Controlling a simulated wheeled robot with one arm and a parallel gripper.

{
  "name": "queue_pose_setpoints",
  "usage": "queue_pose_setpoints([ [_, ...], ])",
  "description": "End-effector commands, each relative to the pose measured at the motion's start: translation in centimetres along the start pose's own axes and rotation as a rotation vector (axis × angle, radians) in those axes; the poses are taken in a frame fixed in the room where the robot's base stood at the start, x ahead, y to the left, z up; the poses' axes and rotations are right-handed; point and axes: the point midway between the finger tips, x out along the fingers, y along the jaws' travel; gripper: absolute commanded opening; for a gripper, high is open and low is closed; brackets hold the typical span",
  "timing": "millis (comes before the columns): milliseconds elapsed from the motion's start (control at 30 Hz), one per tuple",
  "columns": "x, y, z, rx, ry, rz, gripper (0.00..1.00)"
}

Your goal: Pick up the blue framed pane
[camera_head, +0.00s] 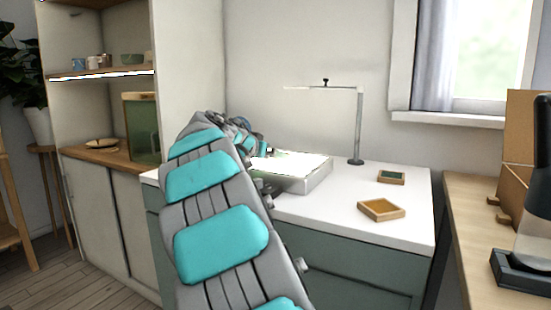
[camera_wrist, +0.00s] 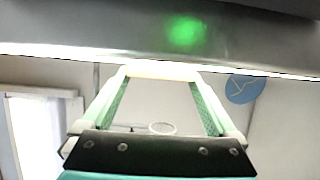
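I cannot make out a blue framed pane for certain in either view. A round blue disc with thin lines (camera_wrist: 243,90) shows at the right of the wrist view; I cannot tell what it is. My gripper (camera_wrist: 160,76) has its two green-lined fingers standing well apart. A bright pale bar shows across the tips, and I cannot tell whether it lies between or behind them. In the head view my arm hides most of the gripper, which is by the left side of the bright white light box (camera_head: 305,183).
A white worktop (camera_head: 330,222) carries a lamp stand (camera_head: 358,125), a small green-bottomed tray (camera_head: 391,177) and a wooden tray (camera_head: 381,209). A green panel in a wooden frame (camera_head: 141,127) stands in the left cabinet. A wooden bench (camera_head: 470,220) is at right.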

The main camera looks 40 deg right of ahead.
Motion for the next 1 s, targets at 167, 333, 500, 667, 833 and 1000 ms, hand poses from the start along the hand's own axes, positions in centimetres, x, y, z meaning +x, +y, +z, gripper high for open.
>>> queue_pose_setpoints([
  [167,-0.01,-0.02,0.02,0.000,0.000,0.000,0.72],
  [333,-0.02,-0.02,0.03,0.000,-0.001,0.000,0.53],
  [500,-0.02,-0.03,0.03,0.000,-0.001,0.000,0.34],
  [667,-0.02,-0.03,0.02,0.000,0.000,0.000,0.22],
  [833,-0.07,-0.04,-0.12,0.000,0.000,-0.001,0.22],
  [1000,-0.39,-0.07,-0.84,0.000,0.001,-0.001,0.22],
])
